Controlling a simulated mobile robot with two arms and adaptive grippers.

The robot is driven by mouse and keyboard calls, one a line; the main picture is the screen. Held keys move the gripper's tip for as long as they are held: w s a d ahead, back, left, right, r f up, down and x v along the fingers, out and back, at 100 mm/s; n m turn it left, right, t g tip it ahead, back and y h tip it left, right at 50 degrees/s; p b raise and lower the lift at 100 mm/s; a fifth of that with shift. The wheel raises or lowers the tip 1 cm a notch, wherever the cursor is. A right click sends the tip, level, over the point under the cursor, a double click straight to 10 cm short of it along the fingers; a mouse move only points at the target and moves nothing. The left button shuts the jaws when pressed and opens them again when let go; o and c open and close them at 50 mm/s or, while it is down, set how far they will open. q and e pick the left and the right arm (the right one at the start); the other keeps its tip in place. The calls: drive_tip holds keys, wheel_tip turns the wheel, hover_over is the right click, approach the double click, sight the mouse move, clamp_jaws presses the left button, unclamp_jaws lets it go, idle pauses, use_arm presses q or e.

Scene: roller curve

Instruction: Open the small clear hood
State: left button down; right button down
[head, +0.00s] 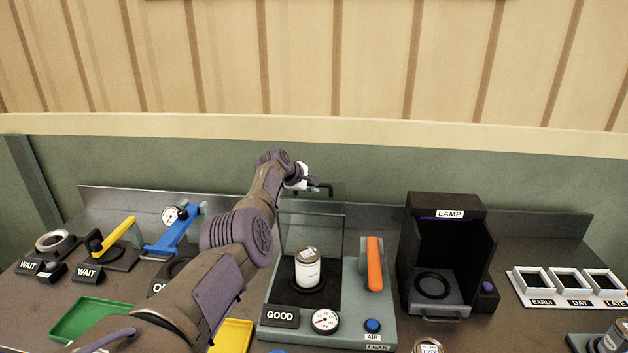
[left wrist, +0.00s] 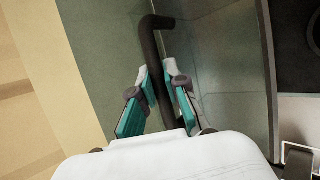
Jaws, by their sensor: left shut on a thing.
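The small clear hood (head: 325,222) is at the leak station in the middle of the head view. Its transparent pane stands raised behind a white can (head: 307,270), which sits upright on a black ring. The hood's black handle (head: 327,189) is at the top. My left gripper (head: 306,182) is shut on this handle. In the left wrist view, the two teal-sided fingers (left wrist: 158,78) close around the bent black bar (left wrist: 150,48), and the clear pane (left wrist: 222,70) is just to its right. My right gripper is not in view.
An orange lever (head: 374,264), a gauge (head: 325,321) and a blue AIR button (head: 372,325) are on the same station. The black LAMP box (head: 447,205) stands to the right. A green tray (head: 88,318) is at the front left. My left arm crosses the scene.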

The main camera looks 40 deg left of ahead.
use_arm(q)
drive_tip(key=shift+d+f, duration=0.15)
drive_tip(key=c, duration=1.2)
unclamp_jaws()
drive_tip(key=shift+s, duration=0.1)
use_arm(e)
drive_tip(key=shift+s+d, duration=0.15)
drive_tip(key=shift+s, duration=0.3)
use_arm(q)
drive_tip(key=shift+v, duration=0.75)
drive_tip(key=v, duration=1)
drive_tip(key=shift+s+r, duration=0.15)
drive_tip(key=shift+r, duration=0.1)
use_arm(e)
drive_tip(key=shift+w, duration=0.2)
use_arm(q)
drive_tip(key=shift+f, duration=0.1)
